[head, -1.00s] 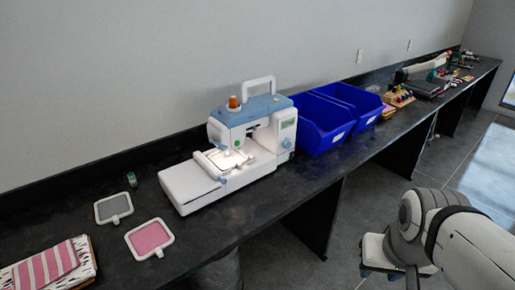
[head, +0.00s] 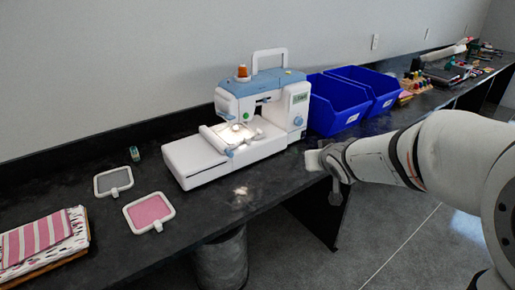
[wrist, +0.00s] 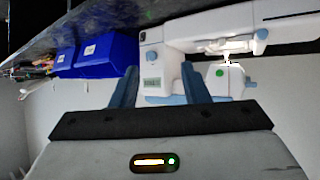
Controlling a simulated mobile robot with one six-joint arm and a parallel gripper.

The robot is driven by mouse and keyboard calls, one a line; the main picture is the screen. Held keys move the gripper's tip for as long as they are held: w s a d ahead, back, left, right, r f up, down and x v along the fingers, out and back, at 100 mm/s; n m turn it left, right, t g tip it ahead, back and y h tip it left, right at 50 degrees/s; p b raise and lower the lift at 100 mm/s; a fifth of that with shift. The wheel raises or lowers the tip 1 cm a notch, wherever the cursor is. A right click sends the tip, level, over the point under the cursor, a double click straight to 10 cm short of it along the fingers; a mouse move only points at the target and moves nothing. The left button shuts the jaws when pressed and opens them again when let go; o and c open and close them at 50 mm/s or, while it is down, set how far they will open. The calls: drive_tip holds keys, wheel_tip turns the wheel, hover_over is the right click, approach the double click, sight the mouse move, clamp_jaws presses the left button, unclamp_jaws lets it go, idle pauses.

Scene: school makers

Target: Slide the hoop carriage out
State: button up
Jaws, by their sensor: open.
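The white and blue sewing machine (head: 270,100) stands on the dark bench, with an orange spool on top. Its hoop carriage (head: 231,137) is a pale frame over the machine's bed, under the lit needle area. The flat white bed extension (head: 195,160) reaches out to the left. My gripper (head: 325,162) is at the bench's front edge, to the right of the machine and apart from it. In the wrist view, its two blue fingers (wrist: 159,72) are spread with nothing between them. The machine appears upside down beyond them (wrist: 155,55).
Two blue bins (head: 336,108) stand right of the machine. A pink hoop (head: 149,212), a grey hoop (head: 113,181) and a small green spool (head: 135,153) lie to its left. Folded fabric (head: 45,240) is at far left. A grey bin (head: 220,262) stands below the bench.

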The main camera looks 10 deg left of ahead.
drive_tip(key=w+a+f+n+t+y+b, duration=0.2)
drive_tip(key=w+a+f+y+b, duration=0.3)
drive_tip(key=a, duration=0.5)
drive_tip(key=n+g+y+b, duration=0.1)
drive_tip(key=n+y+b, duration=0.2)
drive_tip(key=n+y, duration=0.15)
approach(231, 154)
drive_tip(key=x, duration=0.3)
drive_tip(key=shift+m+y, duration=0.35)
drive_tip(key=shift+y, duration=0.1)
drive_tip(key=x, duration=0.7)
drive_tip(key=shift+w+a+f, duration=0.15)
drive_tip(key=shift+w+f, duration=0.15)
drive_tip(key=shift+w, duration=0.05)
